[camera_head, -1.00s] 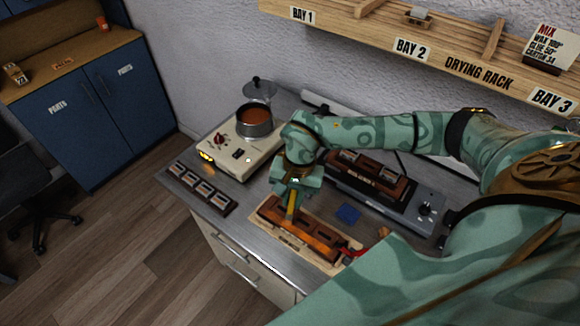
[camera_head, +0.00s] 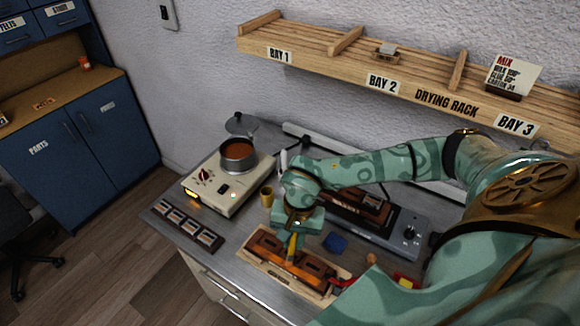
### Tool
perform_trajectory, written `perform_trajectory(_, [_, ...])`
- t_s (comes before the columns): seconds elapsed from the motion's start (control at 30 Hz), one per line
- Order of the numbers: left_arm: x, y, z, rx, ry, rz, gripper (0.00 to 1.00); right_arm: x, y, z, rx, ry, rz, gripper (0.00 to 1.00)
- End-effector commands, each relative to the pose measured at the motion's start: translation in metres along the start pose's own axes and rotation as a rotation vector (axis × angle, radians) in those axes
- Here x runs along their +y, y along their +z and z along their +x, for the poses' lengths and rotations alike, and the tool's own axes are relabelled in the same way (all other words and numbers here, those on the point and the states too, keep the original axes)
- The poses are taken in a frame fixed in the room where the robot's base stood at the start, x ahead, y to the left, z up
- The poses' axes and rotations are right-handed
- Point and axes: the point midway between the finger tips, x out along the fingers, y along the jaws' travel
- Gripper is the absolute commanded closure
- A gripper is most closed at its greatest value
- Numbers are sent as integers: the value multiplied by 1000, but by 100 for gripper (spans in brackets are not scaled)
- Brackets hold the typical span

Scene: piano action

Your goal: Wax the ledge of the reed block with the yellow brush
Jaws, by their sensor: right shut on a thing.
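The reed block (camera_head: 262,243), a reddish-brown wooden block with dark recesses, lies on a pale board at the front of the bench. My right gripper (camera_head: 294,231) is above the middle of the block, pointing down, shut on the yellow brush (camera_head: 292,246). The brush's lower end is at the block, near its front ledge. A bright orange strip shows along the front of the block. I cannot tell whether the bristles touch the ledge. My left gripper is not in view.
A hot plate (camera_head: 217,190) with a pot of orange-brown liquid (camera_head: 239,158) stands at the back left. A tan cup (camera_head: 267,196), a blue cloth (camera_head: 335,243) and a grey device (camera_head: 393,238) are near the gripper. A dark strip (camera_head: 186,226) lies front left.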

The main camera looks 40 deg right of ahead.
Motion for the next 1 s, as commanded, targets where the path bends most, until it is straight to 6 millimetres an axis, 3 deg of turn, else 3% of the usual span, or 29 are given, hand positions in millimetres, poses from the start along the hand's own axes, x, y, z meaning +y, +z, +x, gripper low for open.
perform_trajectory(0.2, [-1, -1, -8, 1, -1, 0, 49, 20, 9, 0, -1, 3, 0, 100])
perform_trajectory(0.63, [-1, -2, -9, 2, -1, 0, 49, 26, 11, 1, -1, 2, 0, 100])
perform_trajectory(1.0, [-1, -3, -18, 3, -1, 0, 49, 54, 23, 2, -1, 1, -1, 100])
